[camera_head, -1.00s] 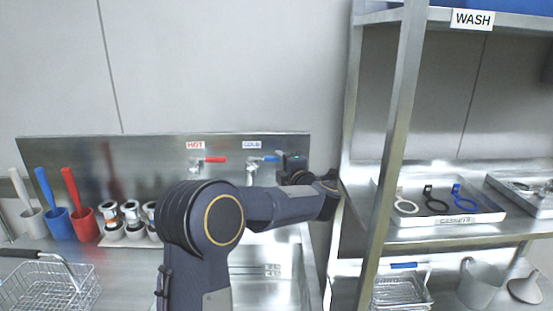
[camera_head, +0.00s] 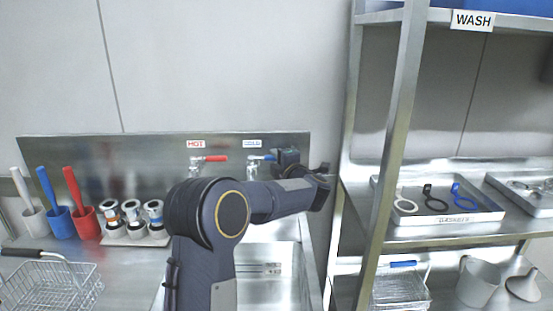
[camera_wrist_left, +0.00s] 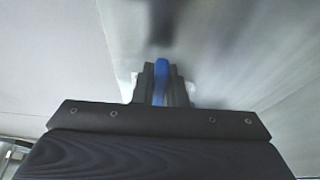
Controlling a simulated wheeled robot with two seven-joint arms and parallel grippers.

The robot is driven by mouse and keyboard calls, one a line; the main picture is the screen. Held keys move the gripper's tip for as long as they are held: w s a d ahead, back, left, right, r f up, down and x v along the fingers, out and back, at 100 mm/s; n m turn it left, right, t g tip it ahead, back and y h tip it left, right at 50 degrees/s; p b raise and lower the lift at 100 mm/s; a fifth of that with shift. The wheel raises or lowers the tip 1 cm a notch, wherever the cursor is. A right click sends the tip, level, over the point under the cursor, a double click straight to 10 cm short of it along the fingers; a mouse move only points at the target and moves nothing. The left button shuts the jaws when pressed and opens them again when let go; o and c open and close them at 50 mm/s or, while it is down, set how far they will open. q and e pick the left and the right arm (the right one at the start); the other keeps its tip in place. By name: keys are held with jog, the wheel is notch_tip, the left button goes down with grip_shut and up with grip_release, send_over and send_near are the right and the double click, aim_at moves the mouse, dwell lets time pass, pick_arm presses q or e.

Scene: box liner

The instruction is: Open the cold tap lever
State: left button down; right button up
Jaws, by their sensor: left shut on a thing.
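The cold tap (camera_head: 252,169) stands at the steel backsplash under the COLD label (camera_head: 252,143). Its blue lever (camera_head: 262,157) points right toward my left gripper (camera_head: 279,157). In the left wrist view the blue lever (camera_wrist_left: 161,72) lies between the two dark fingers of my left gripper (camera_wrist_left: 159,82), which is shut on it. The lever's far end is hidden by the gripper in the head view. The hot tap's red lever (camera_head: 215,158) also points right, to the left of the cold tap. My right gripper is not in view.
A steel rack post (camera_head: 390,150) stands close to the right of my left arm. The sink (camera_head: 285,262) lies below the taps, partly hidden by my arm. Brush holders, several small canisters and a wire basket (camera_head: 50,285) stand at the left.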

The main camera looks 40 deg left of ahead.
aim_at(274, 160)
pick_arm(q)
jog(key=shift+s+d+f+m+t+h+b, duration=0.25)
jog(key=shift+m+t+b, duration=0.2)
jog(key=shift+b, duration=0.4)
jog(key=shift+s+d+r+m+t+h+b, duration=0.15)
jog(key=shift+s+m+t+h+b, duration=0.35)
jog(key=shift+m+t+h+b, duration=0.7)
jog(key=shift+s+d+f+m+t+h+b, duration=0.1)
jog(key=shift+s+d+m+t+h+b, duration=0.15)
jog(key=shift+s+m+t+h+b, duration=0.9)
jog(key=shift+w+d+r+m+t+h+b, duration=0.15)
jog(key=shift+m+t+h+b, duration=0.45)
jog(key=shift+b, duration=1.1)
jog(key=c, duration=1.5)
grip_release()
jog(key=shift+o, duration=0.2)
jog(key=shift+s, duration=0.1)
jog(key=v, duration=0.8)
jog(key=shift+a, duration=0.1)
jog(key=shift+c, duration=0.2)
